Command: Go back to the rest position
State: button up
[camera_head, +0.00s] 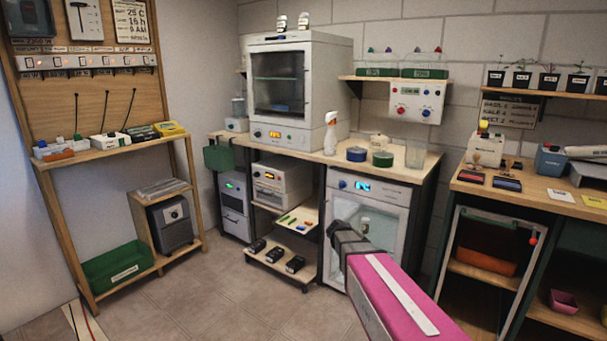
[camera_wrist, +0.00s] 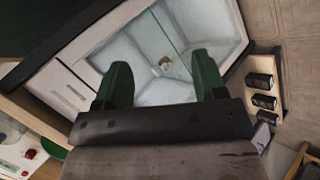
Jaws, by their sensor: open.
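My gripper (camera_wrist: 163,78) shows in the wrist view with its two green fingers spread wide apart and nothing between them. It faces the glass front of a small white cabinet (camera_wrist: 80,52). Behind the glass, a small pale and brown item (camera_wrist: 165,64) shows between the fingers, too small to name. In the head view, my pink arm reaches from the bottom right toward the same cabinet (camera_head: 392,199), which has a lit blue display and stands under the bench. The arm's dark end covers part of the cabinet's door; my fingers cannot be made out there.
A wooden bench (camera_head: 283,147) above the cabinet carries a large oven-like unit (camera_head: 318,95), a spray bottle (camera_head: 331,134) and round tubs. A low shelf (camera_head: 275,268) with several black items is left of the cabinet. A wooden rack (camera_head: 70,157) stands left. Floor (camera_head: 225,300) is clear centre-left.

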jog(key=s+a+f+m+g+y, duration=0.2)
jog(key=s+y, duration=0.2)
jog(key=s, duration=0.7)
jog(key=s+a+f+m+g+y, duration=0.2)
jog(key=s+g+y, duration=0.1)
jog(key=s, duration=0.9)
jog(key=shift+s+a+y, duration=0.2)
jog(key=shift+s+y, duration=0.1)
jog(key=shift+y, duration=0.2)
